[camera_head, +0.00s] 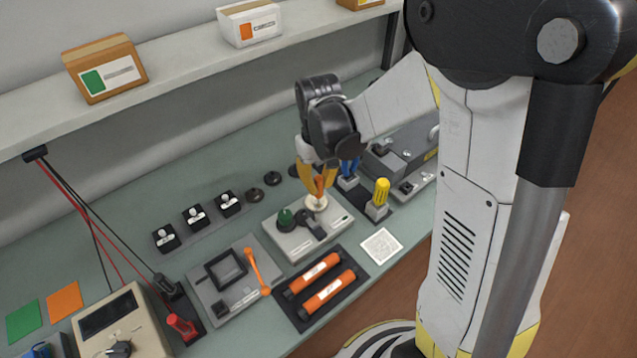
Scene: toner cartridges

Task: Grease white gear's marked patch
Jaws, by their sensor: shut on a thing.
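The white gear (316,203) lies flat on the right back part of a light grey fixture (292,247). A green knob (285,216) and a dark part (309,222) are beside it on the same fixture. My gripper (319,184) points down just above the gear. Its yellow fingers are shut on a small orange-handled tool (320,183). The tool's lower end is at or very near the gear; I cannot tell if they touch. The gear's marked patch cannot be made out at this size.
A yellow-handled tool (382,190) and a blue-handled tool (349,167) stand upright to the right. Two orange cartridges (329,290) lie on a dark mat in front. A white card (381,246) lies to their right. A meter (118,325) with cables stands front left.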

